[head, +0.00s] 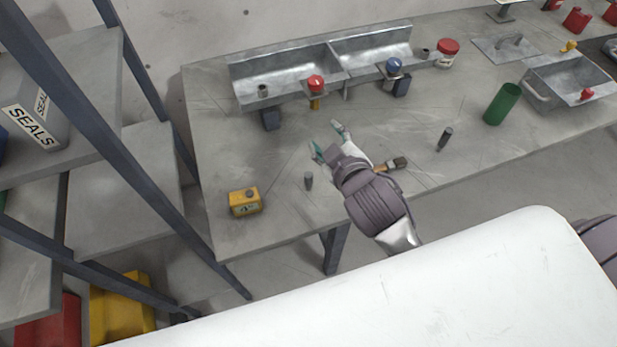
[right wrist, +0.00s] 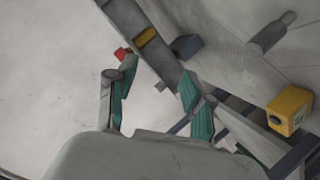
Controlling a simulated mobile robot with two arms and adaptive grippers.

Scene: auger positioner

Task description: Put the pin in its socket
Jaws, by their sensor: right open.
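A small grey pin (head: 309,181) stands on the bench near its front edge; it also shows as a grey cylinder with a narrower end in the right wrist view (right wrist: 270,34). My right gripper (head: 324,134) is open and empty, with its fingers toward the metal trough. The pin is to the left of the right wrist, apart from the fingers. In the right wrist view, the gripper's green-padded fingers (right wrist: 158,76) have nothing between them. I cannot tell which opening is the pin's socket. My left gripper is not in view.
The metal trough (head: 290,75) with red (head: 316,83) and blue (head: 394,65) knobs stands at the back. A yellow box (head: 245,202) is at the front left, a brush (head: 399,163) beside my right wrist.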

